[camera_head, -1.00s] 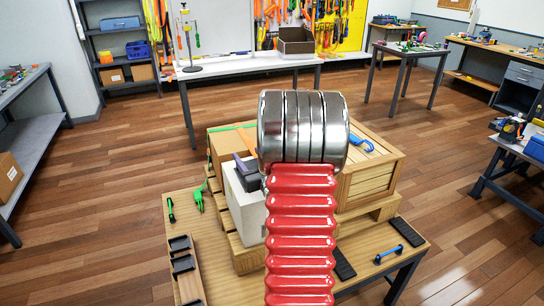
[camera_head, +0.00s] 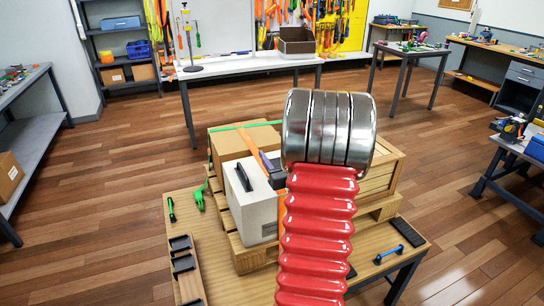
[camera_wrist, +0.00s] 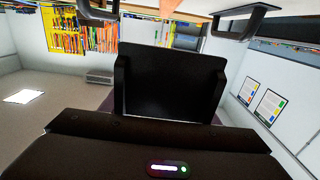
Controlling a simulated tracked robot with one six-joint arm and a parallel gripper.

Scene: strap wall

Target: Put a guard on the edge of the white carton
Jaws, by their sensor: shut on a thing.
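The white carton (camera_head: 252,212) sits on a wooden pallet (camera_head: 250,258) on the table, with a black handle-like piece (camera_head: 243,177) on its top. An orange strap (camera_head: 259,152) runs over the stack and down near the carton's right side. My gripper (camera_head: 268,165) is above the carton's right part, largely hidden by my red and silver arm. It is shut on a dark piece that looks like a guard (camera_wrist: 172,82), which fills the middle of the wrist view. Whether this piece touches the carton or the strap cannot be told.
A brown carton (camera_head: 228,143) and a wooden crate (camera_head: 385,165) share the pallet. A tray (camera_head: 190,288) with black guards lies front left. A green tool (camera_head: 199,197), a black pad (camera_head: 407,232) and a blue-handled tool (camera_head: 388,254) lie on the table (camera_head: 180,205).

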